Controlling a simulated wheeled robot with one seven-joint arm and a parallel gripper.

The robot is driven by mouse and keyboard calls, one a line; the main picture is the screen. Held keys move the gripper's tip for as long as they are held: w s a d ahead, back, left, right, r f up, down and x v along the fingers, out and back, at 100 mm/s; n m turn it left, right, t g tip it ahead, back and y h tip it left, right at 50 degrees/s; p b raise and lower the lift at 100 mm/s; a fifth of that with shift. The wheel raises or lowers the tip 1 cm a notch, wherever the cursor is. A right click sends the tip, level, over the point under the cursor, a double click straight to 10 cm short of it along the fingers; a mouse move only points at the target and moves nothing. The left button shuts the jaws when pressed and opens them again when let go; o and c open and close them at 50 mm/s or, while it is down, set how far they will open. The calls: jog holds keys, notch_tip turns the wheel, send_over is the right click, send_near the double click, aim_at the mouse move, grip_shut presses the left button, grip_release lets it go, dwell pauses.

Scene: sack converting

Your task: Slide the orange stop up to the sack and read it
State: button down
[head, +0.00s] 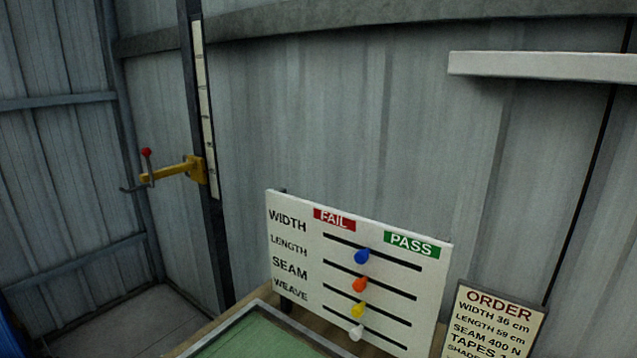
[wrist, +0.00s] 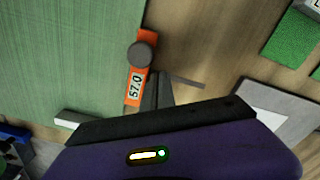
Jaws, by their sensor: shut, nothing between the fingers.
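The orange stop (wrist: 137,75) shows in the wrist view, with a round grey knob on it and a white label (wrist: 135,87) that appears to read 57.0. It lies at the right edge of the green woven sack (wrist: 60,50); I cannot tell whether they touch. My gripper (wrist: 157,88) is shut and empty, its dark fingers just beside the label end of the stop. In the head view a green surface (head: 258,338) in a grey frame shows at the bottom; the stop and gripper are not visible there.
A board (head: 352,270) has WIDTH, LENGTH, SEAM and WEAVE slots between FAIL and PASS; their blue, orange, yellow and white knobs sit near mid-slot. An order card (head: 493,322) reads width 36 cm, length 59 cm. A yellow bracket (head: 175,172) is on a scale post. A green patch (wrist: 292,45) lies right.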

jog(key=shift+s+f+b, duration=0.1)
jog(key=shift+f+b, duration=0.8)
jog(key=shift+f, duration=0.35)
dwell(0.4)
jog(key=shift+a+f, duration=0.1)
dwell(0.4)
jog(key=shift+s+d, duration=0.1)
jog(key=shift+d, duration=0.1)
jog(key=shift+s+d, duration=0.45)
jog(key=shift+d, duration=0.25)
jog(key=shift+d+r+p, duration=0.25)
jog(key=shift+r+p, duration=0.55)
jog(key=shift+r, duration=0.15)
notch_tip(320, 180, up, 7)
jog(key=p, duration=0.5)
jog(key=shift+a+f, duration=0.2)
jog(key=shift+a, duration=0.05)
jog(key=shift+w, duration=0.1)
